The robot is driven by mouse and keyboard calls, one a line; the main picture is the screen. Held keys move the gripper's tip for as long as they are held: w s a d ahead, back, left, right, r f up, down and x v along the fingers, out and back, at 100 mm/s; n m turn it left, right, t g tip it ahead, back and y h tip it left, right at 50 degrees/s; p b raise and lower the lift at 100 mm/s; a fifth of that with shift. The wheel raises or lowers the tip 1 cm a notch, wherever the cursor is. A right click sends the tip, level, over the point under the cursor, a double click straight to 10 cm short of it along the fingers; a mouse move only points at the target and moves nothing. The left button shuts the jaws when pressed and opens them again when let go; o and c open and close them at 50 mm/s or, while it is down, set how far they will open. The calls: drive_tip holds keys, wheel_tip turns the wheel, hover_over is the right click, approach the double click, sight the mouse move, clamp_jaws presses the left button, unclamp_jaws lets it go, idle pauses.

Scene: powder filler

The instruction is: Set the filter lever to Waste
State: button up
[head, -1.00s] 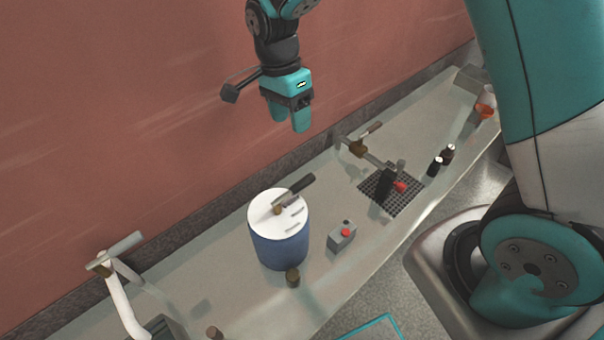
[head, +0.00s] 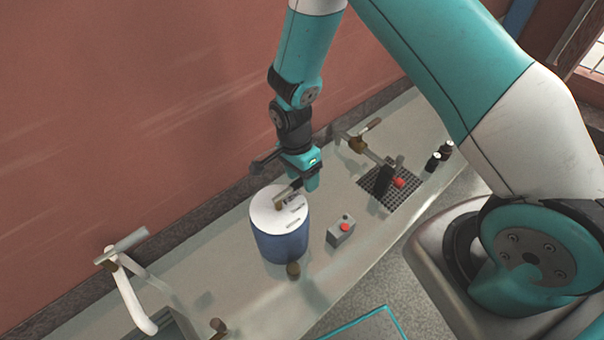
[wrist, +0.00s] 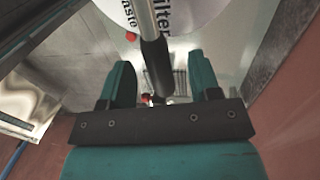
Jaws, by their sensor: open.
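The filter lever (head: 289,192) is a metal bar with a dark grip, mounted on the white top of a blue cylinder (head: 280,244). In the head view it points to the upper right. In the wrist view the lever's dark grip (wrist: 156,70) runs down between my fingers, with "Filter" lettering (wrist: 162,40) to its right and partly cut-off "aste" lettering (wrist: 129,15) to its left. My gripper (head: 307,182) is open, pointing down at the lever's outer end; it also shows in the wrist view (wrist: 161,82). I cannot tell whether either finger touches the grip.
A grey box with a red button (head: 341,229) stands right of the cylinder. A tap (head: 362,144) over a dark grate (head: 405,192) and dark bottles (head: 433,162) are farther right. A white pipe with a handle (head: 130,290) is at left. The red wall rises behind the bench.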

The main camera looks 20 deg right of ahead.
clamp_jaws()
